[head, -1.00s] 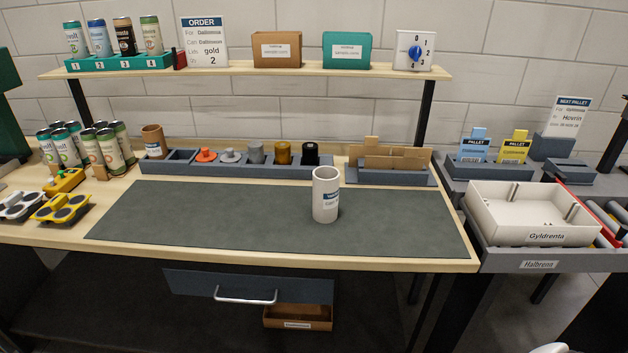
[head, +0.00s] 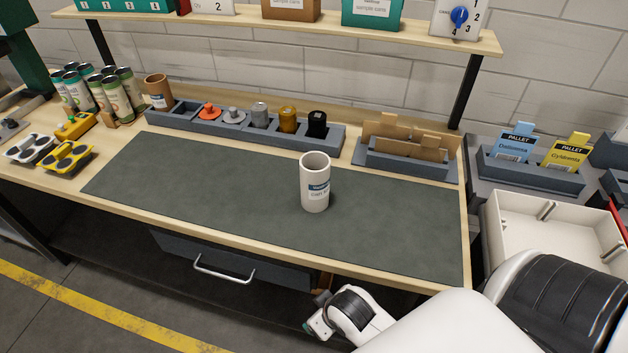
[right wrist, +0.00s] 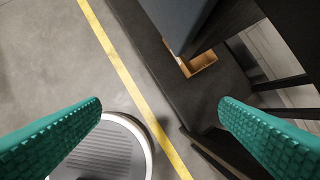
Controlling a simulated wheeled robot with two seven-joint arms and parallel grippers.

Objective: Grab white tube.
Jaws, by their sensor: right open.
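The white tube (head: 314,183) stands upright and open at the top on the dark mat (head: 190,190), right of its middle. It has a blue and white label on its front. Nothing touches it. My right gripper is open and empty in the right wrist view (right wrist: 160,118), its two green fingers wide apart over the floor. In the head view my right arm comes in at the lower right, below the table's front edge, with its fingers mostly hidden. My left gripper is not in view.
A grey compartment tray (head: 240,128) with coloured pieces stands behind the mat, and a grey holder (head: 405,162) with brown cards is at its right. Several cans (head: 105,90) stand at the left. A white crate (head: 560,235) is at the right. The mat around the tube is clear.

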